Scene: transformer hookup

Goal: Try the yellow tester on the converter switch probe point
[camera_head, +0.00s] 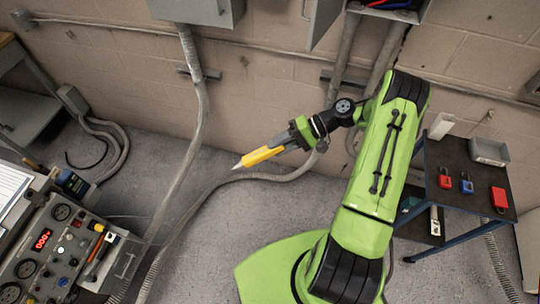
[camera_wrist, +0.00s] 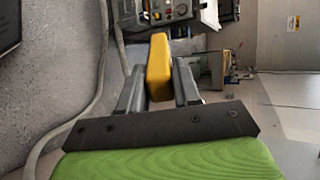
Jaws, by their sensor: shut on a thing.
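The yellow tester (camera_head: 261,156) is in my gripper (camera_head: 284,145), its pale tip pointing left and a little down in the head view. In the wrist view the tester (camera_wrist: 159,68) stands between the two grey fingers of my gripper (camera_wrist: 160,88), which are shut on it. It is held in free air above the floor, well away from the control panel (camera_head: 55,245) at the lower left. The panel has gauges, a red lit display and several knobs; it also shows at the top of the wrist view (camera_wrist: 168,12). I cannot tell which point on it is the converter switch probe point.
A dark side table (camera_head: 462,180) at right holds red and blue padlock-like items and a grey bin (camera_head: 489,151). Grey conduits (camera_head: 196,100) run down the wall and over the floor. An open tray (camera_head: 118,258) with tools adjoins the panel.

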